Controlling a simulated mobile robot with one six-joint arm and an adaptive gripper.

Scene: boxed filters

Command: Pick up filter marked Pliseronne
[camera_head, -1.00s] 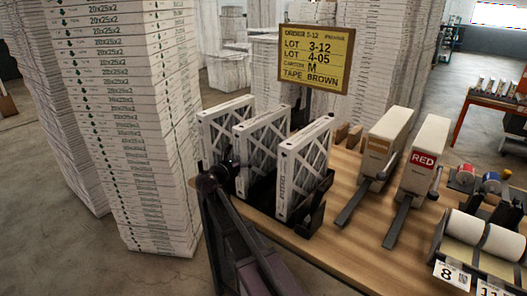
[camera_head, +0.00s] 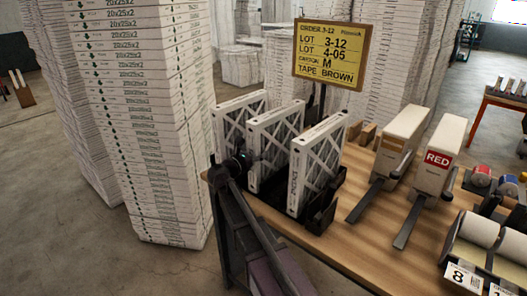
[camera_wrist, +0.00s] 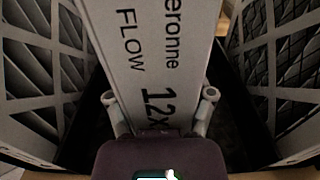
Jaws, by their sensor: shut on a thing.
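Three white-framed pleated filters stand upright in a dark rack (camera_head: 322,215) on the workbench. The middle filter (camera_head: 276,150) stands between the left filter (camera_head: 240,122) and the right filter (camera_head: 318,165). My gripper (camera_head: 243,160) is at the near edge of the middle filter. In the wrist view, my gripper (camera_wrist: 160,98) is shut on this filter (camera_wrist: 140,45), with one finger on each side of its white edge. The edge reads "...eronne", "FLOW" and "12x..."; the start of the name is out of frame. The filter still appears seated in the rack.
The neighbouring filters stand close on both sides. A yellow order sign (camera_head: 331,52) rises behind the rack. Tall carton stacks (camera_head: 150,130) stand at the left.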

